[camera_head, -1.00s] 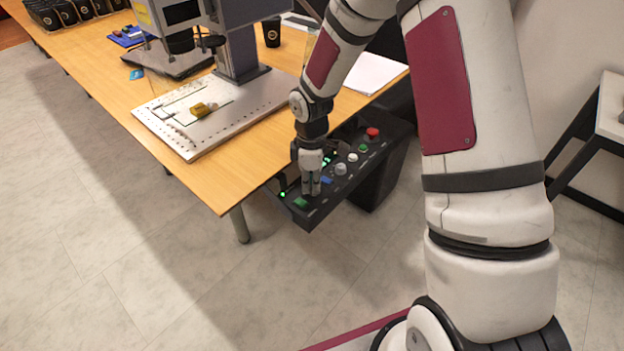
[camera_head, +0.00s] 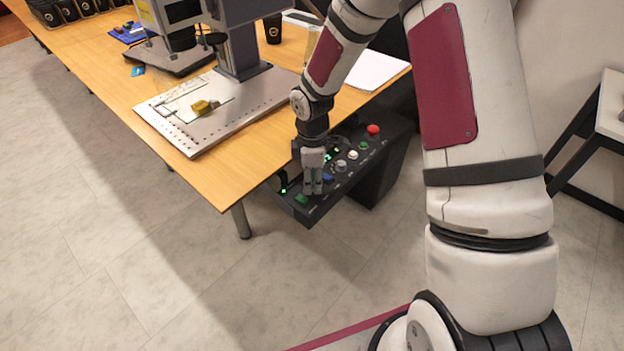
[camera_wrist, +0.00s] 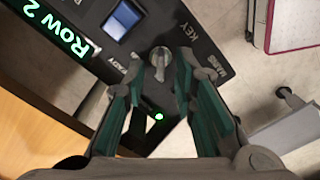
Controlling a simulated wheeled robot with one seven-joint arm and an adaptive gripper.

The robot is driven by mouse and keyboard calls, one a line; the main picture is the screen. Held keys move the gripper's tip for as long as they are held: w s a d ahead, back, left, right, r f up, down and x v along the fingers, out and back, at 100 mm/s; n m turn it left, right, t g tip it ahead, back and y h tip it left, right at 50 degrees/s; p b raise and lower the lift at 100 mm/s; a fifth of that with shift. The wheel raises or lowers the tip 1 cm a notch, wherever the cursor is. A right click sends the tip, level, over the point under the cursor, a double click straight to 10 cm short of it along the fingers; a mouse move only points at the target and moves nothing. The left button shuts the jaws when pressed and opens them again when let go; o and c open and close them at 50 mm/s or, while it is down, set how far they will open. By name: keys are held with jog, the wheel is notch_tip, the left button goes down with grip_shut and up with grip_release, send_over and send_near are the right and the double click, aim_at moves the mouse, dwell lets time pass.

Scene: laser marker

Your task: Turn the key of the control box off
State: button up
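The control box (camera_head: 345,181) is a dark sloping panel at the table's side in the head view. The key (camera_wrist: 158,60) is a silver knob beside the "KEY" print in the wrist view. My gripper (camera_wrist: 163,76) is open, with its green-padded fingers apart on both sides of the key. The key lies between the fingertips and I see no clear grip on it. In the head view my gripper (camera_head: 313,189) points down over the near end of the panel and hides the key.
The panel also carries a red button (camera_head: 373,128), a green button (camera_head: 301,199) and a blue lit button (camera_wrist: 122,20). The wooden table (camera_head: 215,178) bears the laser marker (camera_head: 240,45) close by. A stool (camera_head: 610,105) stands at the right.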

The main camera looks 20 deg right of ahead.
notch_tip(320, 180, up, 12)
dwell(0.7)
dwell(0.4)
